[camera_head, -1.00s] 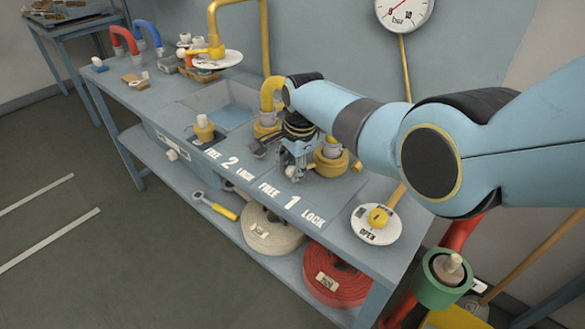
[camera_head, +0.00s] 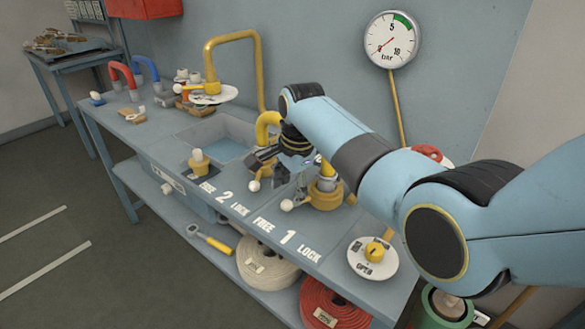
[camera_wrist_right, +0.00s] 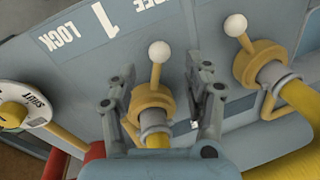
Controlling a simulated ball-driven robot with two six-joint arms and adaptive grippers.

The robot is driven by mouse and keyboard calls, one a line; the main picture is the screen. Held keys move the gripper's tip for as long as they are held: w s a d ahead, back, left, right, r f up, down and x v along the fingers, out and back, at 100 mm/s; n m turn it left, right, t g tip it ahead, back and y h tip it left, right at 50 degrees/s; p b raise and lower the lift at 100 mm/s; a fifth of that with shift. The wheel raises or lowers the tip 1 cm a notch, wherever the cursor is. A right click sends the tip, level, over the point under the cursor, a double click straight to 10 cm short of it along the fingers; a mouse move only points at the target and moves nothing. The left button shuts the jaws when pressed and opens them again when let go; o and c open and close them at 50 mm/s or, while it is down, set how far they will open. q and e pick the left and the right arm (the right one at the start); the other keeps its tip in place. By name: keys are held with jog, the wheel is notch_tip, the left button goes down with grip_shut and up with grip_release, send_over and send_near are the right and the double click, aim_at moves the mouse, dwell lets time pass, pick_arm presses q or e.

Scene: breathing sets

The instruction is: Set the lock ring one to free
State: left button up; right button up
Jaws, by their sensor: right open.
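Lock ring one is a yellow collar (camera_head: 326,198) around a pipe coupling at the bench's front edge, behind the FREE 1 LOCK lettering. Its white-knobbed lever (camera_head: 287,204) points at the lettering, near the 1. The ring (camera_wrist_right: 152,97) and its white knob (camera_wrist_right: 159,51) also show in the right wrist view. My right gripper (camera_head: 283,176) is at the ring. In the wrist view its two fingers (camera_wrist_right: 161,86) stand apart, one on each side of the lever, with no clear contact. My left gripper is out of view.
The second lock ring (camera_wrist_right: 258,62), with its own white knob (camera_head: 254,186), is close beside my right gripper. A white OPEN/SHUT dial (camera_head: 373,257) stands to the right. A sink basin (camera_head: 222,147) lies left. A pressure gauge (camera_head: 391,39) hangs on the wall.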

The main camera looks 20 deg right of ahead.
notch_tip(320, 180, up, 7)
jog(key=s, duration=0.1)
jog(key=shift+s+d+f, duration=0.15)
jog(key=shift+f, duration=0.05)
jog(key=s+d+f+n+h, duration=0.1)
jog(key=s+d+f+n, duration=0.25)
jog(key=s, duration=0.55)
jog(key=s+d+f+n, duration=0.2)
jog(key=s+n, duration=0.2)
jog(key=s, duration=0.4)
jog(key=s+d+r+n+t, duration=0.1)
jog(key=s+r+n, duration=0.25)
jog(key=s, duration=0.55)
jog(key=s+r+n, duration=0.3)
jog(key=s+n, duration=0.2)
jog(key=s, duration=0.4)
notch_tip(320, 180, down, 32)
jog(key=d+b, duration=0.3)
jog(key=b, duration=0.4)
jog(key=s+f+g+b, duration=0.1)
jog(key=s+f+b, duration=0.2)
jog(key=s+f, duration=0.7)
jog(key=s+f+g+b, duration=0.1)
jog(key=s+f+b, duration=0.2)
jog(key=s+f, duration=0.7)
notch_tip(320, 180, down, 5)
jog(key=shift+d+r+b, duration=0.1)
jog(key=shift+d+b, duration=0.3)
